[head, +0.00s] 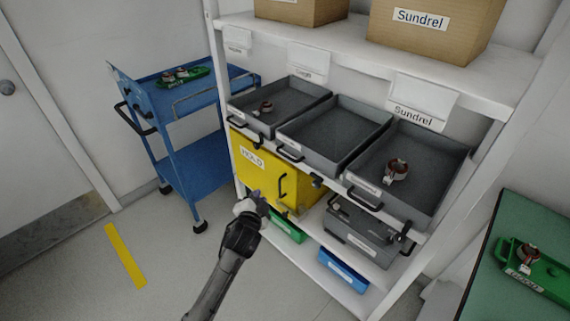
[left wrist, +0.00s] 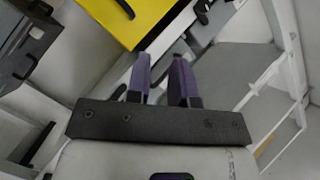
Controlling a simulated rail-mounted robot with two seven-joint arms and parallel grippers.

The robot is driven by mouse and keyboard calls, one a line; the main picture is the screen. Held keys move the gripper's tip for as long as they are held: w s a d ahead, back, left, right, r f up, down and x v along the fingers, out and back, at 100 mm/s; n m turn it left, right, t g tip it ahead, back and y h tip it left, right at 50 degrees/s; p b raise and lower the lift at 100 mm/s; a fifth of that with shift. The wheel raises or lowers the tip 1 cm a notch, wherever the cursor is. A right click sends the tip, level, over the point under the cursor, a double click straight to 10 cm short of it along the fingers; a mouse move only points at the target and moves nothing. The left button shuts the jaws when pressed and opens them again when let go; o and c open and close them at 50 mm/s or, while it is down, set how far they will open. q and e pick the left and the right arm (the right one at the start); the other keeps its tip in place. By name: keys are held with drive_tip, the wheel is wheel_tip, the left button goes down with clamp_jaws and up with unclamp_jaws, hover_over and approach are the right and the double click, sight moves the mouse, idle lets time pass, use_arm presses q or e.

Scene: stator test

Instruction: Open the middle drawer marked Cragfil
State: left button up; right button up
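The middle drawer (head: 335,128) is an empty, open-topped grey tray on the rack's middle shelf, between two similar trays. A white card (head: 308,64) hangs above it; its small lettering looks like Cragfil but is hard to read. Its dark front handle (head: 291,155) faces me. My left gripper (head: 258,202) is below and left of that handle, in front of the yellow box, and apart from the drawer. In the left wrist view its two purple fingers (left wrist: 165,82) stand apart with nothing between them. My right gripper is not seen.
A yellow HOLD box (head: 262,172) sits under the trays. The left tray (head: 285,95) and right tray (head: 425,170) each hold a small part. A blue cart (head: 190,165) stands left, a green table (head: 500,285) right.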

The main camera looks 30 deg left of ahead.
sight(285, 154)
use_arm(q)
drive_tip(key=w+d+r+m+t+h, duration=0.1)
drive_tip(key=d+r+m+t+h, duration=0.3)
drive_tip(key=m, duration=0.5)
drive_tip(key=shift+t+y, duration=0.6)
drive_tip(key=shift+y, duration=0.1)
drive_tip(key=b+x, duration=0.1)
drive_tip(key=x, duration=0.3)
drive_tip(key=b+x, duration=0.2)
drive_tip(key=x, duration=0.3)
drive_tip(key=b+x, duration=0.1)
drive_tip(key=x, duration=0.4)
drive_tip(key=shift+a, duration=0.4)
drive_tip(key=shift+c, duration=0.3)
clamp_jaws()
